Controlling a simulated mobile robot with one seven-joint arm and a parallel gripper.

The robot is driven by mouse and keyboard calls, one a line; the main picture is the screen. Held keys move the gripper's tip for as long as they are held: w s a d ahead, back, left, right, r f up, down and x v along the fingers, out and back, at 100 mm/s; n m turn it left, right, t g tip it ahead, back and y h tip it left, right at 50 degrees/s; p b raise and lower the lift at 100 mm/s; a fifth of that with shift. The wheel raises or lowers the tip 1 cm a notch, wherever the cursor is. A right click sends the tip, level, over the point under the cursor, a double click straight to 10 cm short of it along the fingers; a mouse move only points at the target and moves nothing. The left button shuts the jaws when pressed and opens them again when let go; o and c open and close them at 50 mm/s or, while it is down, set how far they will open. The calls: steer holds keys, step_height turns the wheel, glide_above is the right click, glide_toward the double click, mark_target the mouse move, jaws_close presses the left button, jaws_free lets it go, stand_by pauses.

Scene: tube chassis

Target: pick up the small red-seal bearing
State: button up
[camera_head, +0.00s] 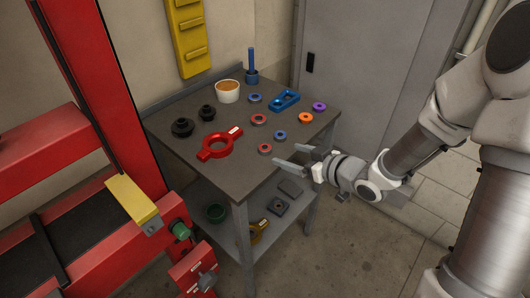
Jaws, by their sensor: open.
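Two red-seal bearings lie flat on the grey table. The nearer red-seal bearing (265,148) is close to the front right edge and looks slightly smaller. The farther red-seal bearing (259,119) is near the table's middle. My gripper (286,156) is open and empty at the table's front right edge, its fingers pointing left. The nearer red-seal bearing is just left of and beyond the fingertips, apart from them. The height of the fingers over the table is hard to tell.
Blue-seal bearings (280,135) (255,98), an orange ring (306,118) and a purple ring (319,106) lie around. A red frame (125,90) stands left.

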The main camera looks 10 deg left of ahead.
mark_target(267, 149)
steer(key=x, duration=0.2)
steer(key=shift+w+a+f, duration=0.1)
steer(key=shift+w+a, duration=0.1)
steer(key=shift+a, duration=0.05)
steer(key=x, duration=0.2)
steer(key=b+x, duration=0.1)
steer(key=x, duration=0.1)
steer(key=shift+s+a+b, duration=0.2)
steer(key=shift+a+b, duration=0.1)
steer(key=shift+a, duration=0.05)
steer(key=shift+w+a+f, duration=0.1)
steer(key=shift+w+a, duration=0.15)
steer(key=shift+w, duration=0.05)
jaws_close()
